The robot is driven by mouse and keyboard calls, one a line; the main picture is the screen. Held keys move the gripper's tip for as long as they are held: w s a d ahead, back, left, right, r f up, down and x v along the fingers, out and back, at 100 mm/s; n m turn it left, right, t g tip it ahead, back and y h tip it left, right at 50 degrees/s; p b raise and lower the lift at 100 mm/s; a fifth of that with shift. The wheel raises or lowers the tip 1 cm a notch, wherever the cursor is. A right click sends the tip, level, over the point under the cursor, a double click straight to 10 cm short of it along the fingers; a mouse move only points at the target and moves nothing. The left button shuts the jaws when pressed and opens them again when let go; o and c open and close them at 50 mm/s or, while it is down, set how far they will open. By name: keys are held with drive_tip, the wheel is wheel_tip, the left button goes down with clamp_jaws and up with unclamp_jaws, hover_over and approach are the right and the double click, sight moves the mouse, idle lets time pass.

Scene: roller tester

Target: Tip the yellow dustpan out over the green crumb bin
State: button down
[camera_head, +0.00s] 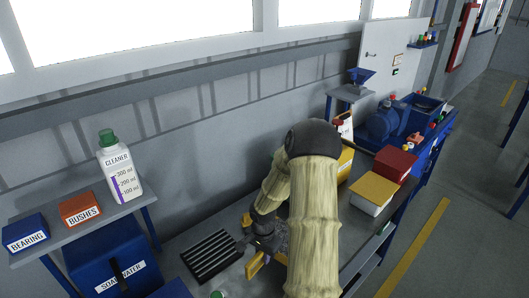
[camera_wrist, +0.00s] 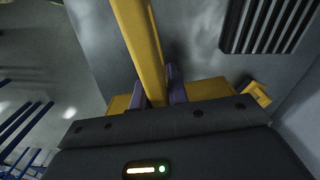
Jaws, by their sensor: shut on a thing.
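In the wrist view my gripper (camera_wrist: 157,90) is shut on a long yellow bar, which looks like the handle of the yellow dustpan (camera_wrist: 137,30). The bar runs up out of the picture between the two purple fingers. In the head view my gripper (camera_head: 264,243) is low over the bench, mostly hidden by my arm. A yellow piece (camera_head: 255,265) shows beside it; I cannot tell if it is the dustpan. I cannot make out the dustpan's pan or its contents. I cannot identify the green crumb bin in either view.
A black slotted grate (camera_head: 211,256) lies on the bench left of my gripper. A cleaner bottle (camera_head: 121,170) and the bearing (camera_head: 26,234) and bushes (camera_head: 81,209) boxes stand on the left shelf. A yellow-topped box (camera_head: 373,191) and red box (camera_head: 394,163) stand right of my arm.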

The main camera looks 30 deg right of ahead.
drive_tip(key=w+a+r+n+p, duration=0.1)
drive_tip(key=w+a+n+p, duration=0.1)
drive_tip(key=a+n+p, duration=0.3)
drive_tip(key=w+a+r+n+p, duration=0.2)
drive_tip(key=w+a+n+p, duration=0.1)
drive_tip(key=a+n, duration=0.6)
drive_tip(key=a+p, duration=0.1)
drive_tip(key=a, duration=0.3)
drive_tip(key=shift+p, duration=0.35)
drive_tip(key=shift+w, duration=0.15)
